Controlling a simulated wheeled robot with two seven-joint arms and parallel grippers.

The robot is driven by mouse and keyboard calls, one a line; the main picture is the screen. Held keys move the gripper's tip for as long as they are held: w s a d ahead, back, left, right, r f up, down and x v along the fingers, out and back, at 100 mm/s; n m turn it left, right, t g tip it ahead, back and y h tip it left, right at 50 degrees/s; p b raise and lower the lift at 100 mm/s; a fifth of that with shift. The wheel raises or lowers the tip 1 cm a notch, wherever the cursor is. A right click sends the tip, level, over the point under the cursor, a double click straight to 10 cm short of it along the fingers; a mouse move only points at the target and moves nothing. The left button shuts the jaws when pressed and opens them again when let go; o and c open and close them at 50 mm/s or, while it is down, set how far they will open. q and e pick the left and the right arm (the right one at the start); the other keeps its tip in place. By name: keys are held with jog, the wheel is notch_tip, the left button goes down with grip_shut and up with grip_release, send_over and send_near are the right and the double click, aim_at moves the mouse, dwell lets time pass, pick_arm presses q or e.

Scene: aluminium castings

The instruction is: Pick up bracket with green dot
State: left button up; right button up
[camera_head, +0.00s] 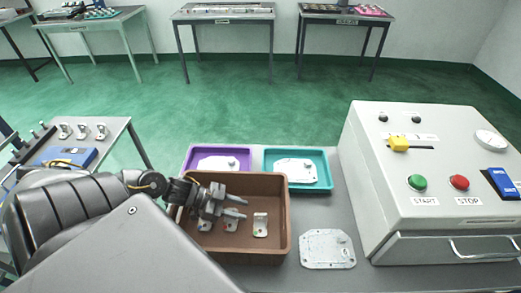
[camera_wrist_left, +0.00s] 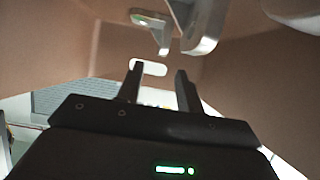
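A brown bin (camera_head: 278,187) stands on the grey table and holds a few small metal brackets. One bracket (camera_head: 260,226) stands clear at the bin's right; others are partly hidden under my left gripper. My left gripper (camera_head: 241,207) is over the bin, its fingers apart and empty. In the left wrist view the open fingers (camera_wrist_left: 159,84) point toward a bracket with a green dot (camera_wrist_left: 152,20), ahead and apart from them. A second bracket (camera_wrist_left: 202,28) is close to its right. In the head view I cannot tell which bracket has the green dot. My right gripper is not in view.
Purple (camera_head: 246,153) and teal (camera_head: 325,155) trays with metal plates are behind the bin. A cast plate (camera_head: 327,249) lies to its right, beside the control box (camera_head: 420,185). A side table (camera_head: 115,130) at left holds more brackets. The bin's walls surround my gripper.

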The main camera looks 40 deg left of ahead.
aim_at(259, 214)
pick_arm(q)
jog(key=shift+p+x, duration=0.75)
jog(key=shift+x, duration=1.7)
jog(key=shift+w+d+f, duration=0.1)
jog(key=shift+w+f, duration=0.15)
grip_shut()
